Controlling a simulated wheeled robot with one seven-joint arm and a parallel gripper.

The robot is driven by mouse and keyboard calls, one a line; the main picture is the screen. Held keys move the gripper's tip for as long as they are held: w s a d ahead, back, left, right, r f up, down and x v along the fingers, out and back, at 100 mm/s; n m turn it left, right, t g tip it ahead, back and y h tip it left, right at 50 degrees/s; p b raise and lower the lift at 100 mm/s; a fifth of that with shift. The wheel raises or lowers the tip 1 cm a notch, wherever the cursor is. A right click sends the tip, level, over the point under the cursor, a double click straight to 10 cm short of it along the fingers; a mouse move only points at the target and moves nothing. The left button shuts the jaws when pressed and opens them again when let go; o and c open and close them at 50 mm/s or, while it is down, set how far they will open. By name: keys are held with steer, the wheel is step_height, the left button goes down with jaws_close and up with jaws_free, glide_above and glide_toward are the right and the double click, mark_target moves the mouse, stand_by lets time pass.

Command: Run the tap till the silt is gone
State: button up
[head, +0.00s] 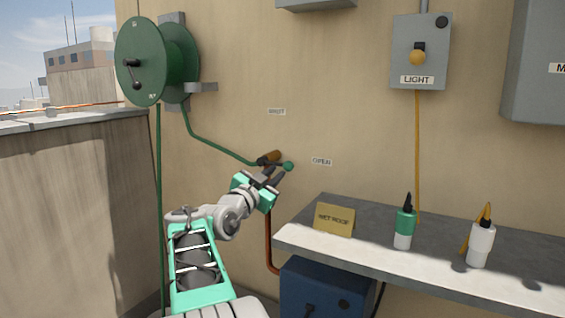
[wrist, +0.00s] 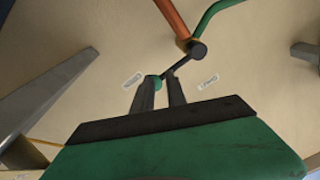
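The tap (head: 268,158) is on the tan wall, with a copper pipe (head: 269,240) below and a green hose joined at its left. Its dark lever ends in a green knob (head: 288,166), pointing right towards the OPEN label (head: 321,161). The SHUT label (head: 277,112) is above. My gripper (head: 275,175) is just below the lever, fingers apart. In the wrist view the knob (wrist: 152,80) is by the tip of the left finger, partly covered; I cannot tell whether they touch. No water or silt shows.
A green hose reel (head: 145,62) hangs at the upper left. A grey shelf (head: 365,258) at the right holds a WET ROOF sign (head: 334,219), a green-and-white bottle (head: 404,228) and a white bottle (head: 481,244). A blue box (head: 322,290) is underneath. A LIGHT switch box (head: 420,50) is above.

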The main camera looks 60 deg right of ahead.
steer(key=n+p, duration=0.1)
steer(key=n, duration=0.1)
steer(key=n+p, duration=0.1)
steer(key=n, duration=0.1)
steer(key=n+p, duration=0.1)
steer(key=n, duration=0.1)
steer(key=shift+w+a+n+y+p, duration=0.3)
steer(key=shift+w+n, duration=0.1)
steer(key=shift+c, duration=1.4)
steer(key=n, duration=0.1)
steer(key=n+p, duration=0.2)
steer(key=shift+w+a+f+n, duration=0.15)
steer(key=shift+a+f+n, duration=0.05)
steer(key=shift+f+n, duration=0.1)
jaws_close()
steer(key=s+a+f+n+y+p, duration=0.1)
steer(key=a+n+p, duration=0.2)
steer(key=n+p, duration=0.75)
steer(key=s+a+f+n+y+p, duration=0.15)
steer(key=n+p, duration=0.25)
steer(key=n, duration=1.3)
steer(key=d+f, duration=0.2)
steer(key=d, duration=0.8)
steer(key=shift+n, duration=0.25)
steer(key=r, duration=0.2)
steer(key=a+r, duration=0.1)
steer(key=shift+a+r+p, duration=0.2)
steer(key=shift+r+p, duration=0.1)
steer(key=shift+r, duration=0.1)
steer(key=shift+r, duration=0.1)
